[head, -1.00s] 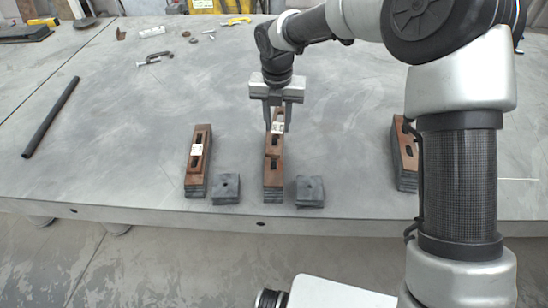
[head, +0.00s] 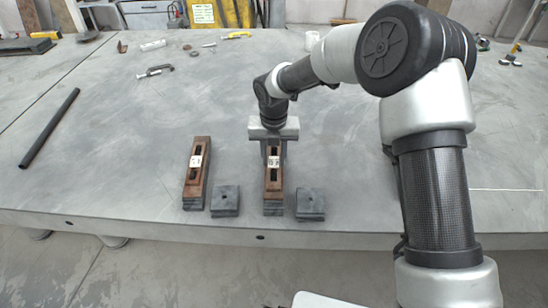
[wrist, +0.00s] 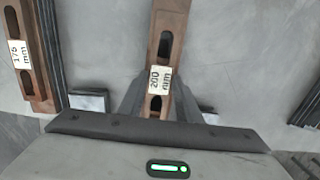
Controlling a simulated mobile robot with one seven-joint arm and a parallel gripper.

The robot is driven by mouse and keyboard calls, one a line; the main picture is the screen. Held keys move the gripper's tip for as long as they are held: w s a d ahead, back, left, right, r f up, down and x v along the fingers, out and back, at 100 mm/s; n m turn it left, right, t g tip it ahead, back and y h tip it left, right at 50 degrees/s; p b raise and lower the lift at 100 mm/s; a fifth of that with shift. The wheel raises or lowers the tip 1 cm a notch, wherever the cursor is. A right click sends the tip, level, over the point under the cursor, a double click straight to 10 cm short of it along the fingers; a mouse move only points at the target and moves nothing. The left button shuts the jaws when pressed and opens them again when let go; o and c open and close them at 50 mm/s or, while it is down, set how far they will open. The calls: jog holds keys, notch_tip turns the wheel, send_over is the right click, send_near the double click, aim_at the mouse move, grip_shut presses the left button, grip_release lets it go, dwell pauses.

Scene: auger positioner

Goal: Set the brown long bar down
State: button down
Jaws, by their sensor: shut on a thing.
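The brown long bar (head: 273,180) has dark slots and a white label, which reads 200 mm in the wrist view (wrist: 168,20). My gripper (head: 273,157) points down with its fingers on either side of the bar and is shut on it near the label. The bar lies lengthwise over a stack of dark grey plates (head: 273,209) near the table's front edge. I cannot tell whether it touches the stack. In the wrist view, my fingers (wrist: 158,98) flank the bar and its near end is hidden by the gripper body.
A similar brown bar (head: 194,182) labelled 175 mm lies on a stack to the left. Small dark blocks (head: 225,200) (head: 311,203) stand either side of the middle stack. Open table lies between.

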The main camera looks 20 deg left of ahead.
aim_at(275, 166)
jog(key=c, duration=1.3)
grip_release()
notch_tip(275, 166, up, 12)
jog(key=s+p, duration=0.1)
jog(key=p, duration=0.1)
jog(key=s+d+r+m+t+h, duration=0.1)
jog(key=s+d+r+m, duration=0.3)
jog(key=d+r+m, duration=0.7)
jog(key=s+d+r+m+t, duration=0.1)
jog(key=s+d+m, duration=0.5)
jog(key=m, duration=0.3)
jog(key=s+d+r+m+t, duration=0.1)
jog(key=s+d+m, duration=0.6)
jog(key=d+m, duration=0.1)
jog(key=s+d+r+m+t, duration=0.1)
jog(key=s+d+r+m, duration=0.1)
jog(key=s+d+m, duration=0.5)
jog(key=shift+r+m+y, duration=0.1)
jog(key=shift+m+y, duration=0.2)
jog(key=shift+m, duration=1.8)
